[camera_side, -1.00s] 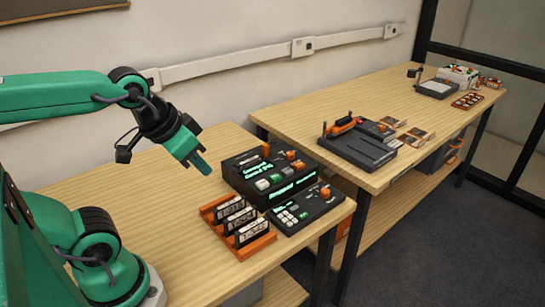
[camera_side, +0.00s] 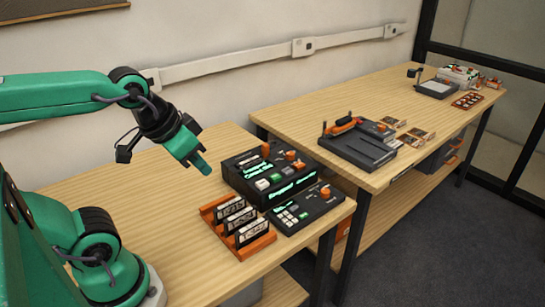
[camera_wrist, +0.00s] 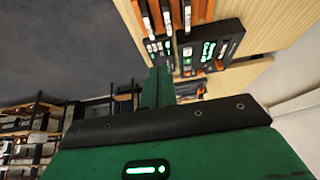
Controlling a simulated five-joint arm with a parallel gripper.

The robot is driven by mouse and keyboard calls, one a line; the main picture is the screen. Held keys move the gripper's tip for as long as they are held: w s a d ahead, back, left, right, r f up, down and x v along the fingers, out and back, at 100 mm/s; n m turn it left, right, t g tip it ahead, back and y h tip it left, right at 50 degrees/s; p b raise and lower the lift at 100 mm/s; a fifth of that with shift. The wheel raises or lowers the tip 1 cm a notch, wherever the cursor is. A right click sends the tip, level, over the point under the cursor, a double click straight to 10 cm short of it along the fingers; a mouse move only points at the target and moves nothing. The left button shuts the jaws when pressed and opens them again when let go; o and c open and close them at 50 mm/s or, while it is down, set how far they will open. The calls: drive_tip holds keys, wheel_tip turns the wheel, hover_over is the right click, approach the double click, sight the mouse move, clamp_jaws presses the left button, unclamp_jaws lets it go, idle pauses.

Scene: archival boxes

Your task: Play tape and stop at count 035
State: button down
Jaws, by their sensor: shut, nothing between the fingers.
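The black tape deck (camera_side: 268,172) stands on the near table, with green lit displays, orange knobs and white and green buttons. The count digits are too small to read. A smaller black keypad unit (camera_side: 306,208) with an orange knob stands in front of it. Several labelled tapes (camera_side: 236,213) stand in an orange rack (camera_side: 257,246) beside it. My green gripper (camera_side: 204,167) is shut and empty, above the table left of the deck and apart from it. In the wrist view my gripper (camera_wrist: 158,84) points toward the deck (camera_wrist: 208,46), with the tapes (camera_wrist: 165,14) at the top.
A second table (camera_side: 300,102) on the right holds a dark machine (camera_side: 357,143), several small cards (camera_side: 407,138) and more equipment at the far end. A white rail (camera_side: 230,63) runs along the wall. The near table's back left is clear.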

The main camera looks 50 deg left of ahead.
drive_tip(key=shift+w, duration=0.15)
drive_tip(key=m+t+y, duration=0.1)
drive_tip(key=m+t, duration=0.2)
drive_tip(key=m, duration=0.5)
hover_over(272, 178)
wheel_tip(272, 178, down, 6)
drive_tip(key=shift+w, duration=0.15)
drive_tip(key=shift+a+f, duration=0.1)
drive_tip(key=shift+f, duration=0.1)
drive_tip(key=shift+f, duration=4.3)
drive_tip(key=shift+f, duration=0.15)
drive_tip(key=shift+f, duration=0.3)
